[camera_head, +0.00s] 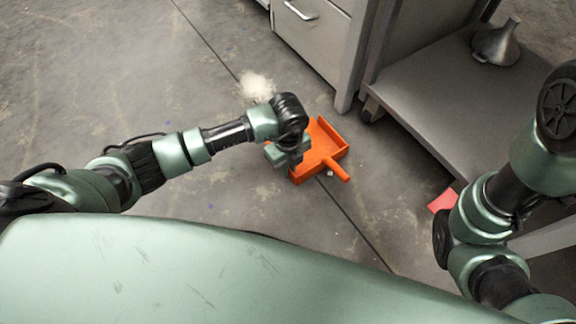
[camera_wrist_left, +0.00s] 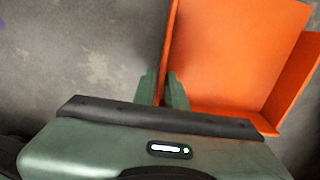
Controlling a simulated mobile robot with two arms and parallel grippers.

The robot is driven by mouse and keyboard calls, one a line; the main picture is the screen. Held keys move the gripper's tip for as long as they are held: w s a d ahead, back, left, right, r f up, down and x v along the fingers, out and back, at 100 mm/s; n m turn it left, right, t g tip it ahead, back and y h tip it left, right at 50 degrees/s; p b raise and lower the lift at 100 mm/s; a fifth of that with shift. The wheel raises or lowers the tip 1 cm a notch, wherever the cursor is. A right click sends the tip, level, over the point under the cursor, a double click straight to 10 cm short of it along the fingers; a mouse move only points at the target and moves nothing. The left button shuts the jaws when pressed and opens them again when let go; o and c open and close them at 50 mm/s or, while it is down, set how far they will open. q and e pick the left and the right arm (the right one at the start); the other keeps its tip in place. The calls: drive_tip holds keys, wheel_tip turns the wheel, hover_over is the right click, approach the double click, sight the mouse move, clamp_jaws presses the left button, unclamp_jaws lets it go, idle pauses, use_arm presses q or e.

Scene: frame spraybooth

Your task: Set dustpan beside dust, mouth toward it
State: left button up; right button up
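The orange dustpan (camera_head: 325,147) appears to rest on the concrete floor in front of the grey cabinet, its handle (camera_head: 339,172) pointing to the lower right. Its mouth side faces roughly up and left and is partly hidden by my left arm. The pale, fluffy dust pile (camera_head: 257,86) lies on the floor to the upper left, apart from the dustpan. My left gripper (camera_head: 290,155) is at the dustpan's left side. In the left wrist view, its fingers (camera_wrist_left: 162,90) are closed around the thin side wall of the dustpan (camera_wrist_left: 225,50). My right gripper is out of view.
The grey drawer cabinet (camera_head: 318,42) stands behind the dustpan. A low metal shelf (camera_head: 425,95) to the right holds a metal funnel (camera_head: 496,42). A small red object (camera_head: 442,201) lies near my right arm. The floor at left is clear.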

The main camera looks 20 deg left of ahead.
use_arm(q)
drive_tip(key=shift+o, duration=0.6)
drive_tip(key=shift+r, duration=0.15)
wheel_tip(320, 180, up, 12)
drive_tip(key=p, duration=0.9)
drive_tip(key=shift+p, duration=0.3)
